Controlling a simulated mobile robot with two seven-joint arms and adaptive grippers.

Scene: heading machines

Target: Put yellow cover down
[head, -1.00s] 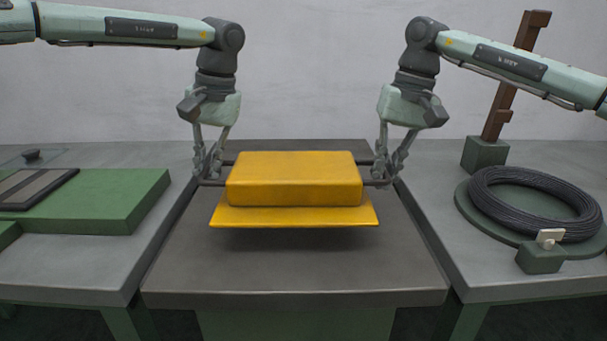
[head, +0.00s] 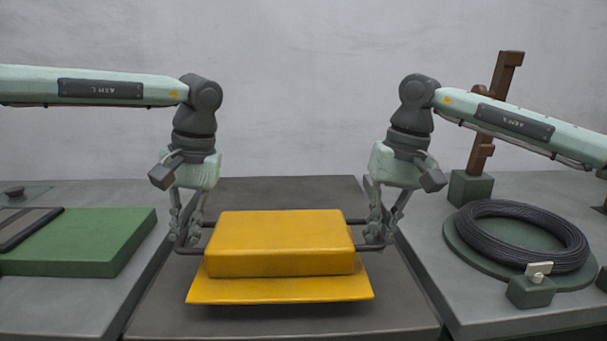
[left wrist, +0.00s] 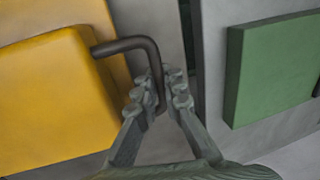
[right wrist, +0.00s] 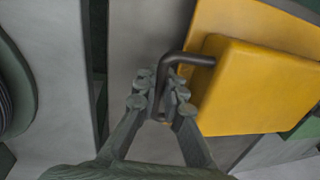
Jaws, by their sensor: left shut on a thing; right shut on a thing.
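The yellow cover (head: 280,243) is a box shape with a wider flange at its bottom and a dark bar handle on each side. It is held level over the dark middle table (head: 285,190), with a shadow under its front edge; the exact gap is hard to tell. My left gripper (head: 190,240) is shut on the left handle (left wrist: 128,45), which also shows in the left wrist view. My right gripper (head: 376,238) is shut on the right handle (right wrist: 182,60). The cover's underside is hidden.
A green block (head: 90,243) with a dark strip lies on the left table. On the right table are a coil of dark wire (head: 522,236), a small green block with a pale tab (head: 530,290) and a brown post (head: 492,115) on a green base.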

